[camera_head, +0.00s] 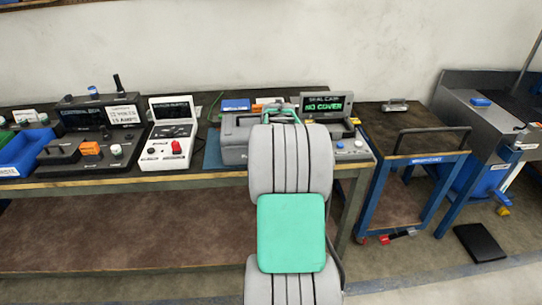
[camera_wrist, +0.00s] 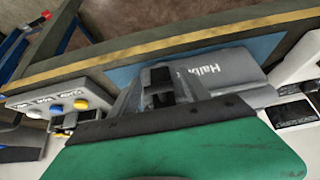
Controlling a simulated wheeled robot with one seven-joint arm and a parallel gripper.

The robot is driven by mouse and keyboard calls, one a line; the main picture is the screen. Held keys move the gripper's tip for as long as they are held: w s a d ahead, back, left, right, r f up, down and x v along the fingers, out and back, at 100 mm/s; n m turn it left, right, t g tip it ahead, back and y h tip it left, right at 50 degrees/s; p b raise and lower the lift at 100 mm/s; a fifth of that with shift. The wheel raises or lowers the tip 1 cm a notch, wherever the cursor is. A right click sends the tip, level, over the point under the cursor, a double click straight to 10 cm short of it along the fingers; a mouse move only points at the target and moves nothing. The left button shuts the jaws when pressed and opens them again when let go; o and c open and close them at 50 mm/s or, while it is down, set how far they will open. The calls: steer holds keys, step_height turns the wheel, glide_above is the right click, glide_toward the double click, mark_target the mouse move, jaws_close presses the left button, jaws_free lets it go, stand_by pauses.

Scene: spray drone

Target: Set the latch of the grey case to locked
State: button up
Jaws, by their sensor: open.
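The grey case (camera_head: 235,138) sits on the workbench at centre, partly hidden behind my arm in the head view. In the wrist view its grey body (camera_wrist: 235,72) shows pale lettering and lies just beyond my gripper. My gripper (camera_wrist: 160,88) is open, its dark fingers reaching over the case's near side; I cannot tell whether they touch it. In the head view my green hand (camera_head: 283,113) is over the case, and the fingertips are hidden. The latch cannot be made out clearly, and its setting cannot be read.
A display (camera_head: 323,104) behind the case reads "NO COVER". A button box (camera_head: 351,150) stands to the right and also shows in the wrist view (camera_wrist: 55,101). A blue cart (camera_head: 412,160) stands beyond the bench's right end.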

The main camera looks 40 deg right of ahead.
steer(key=v, duration=0.6)
steer(key=shift+b, duration=0.3)
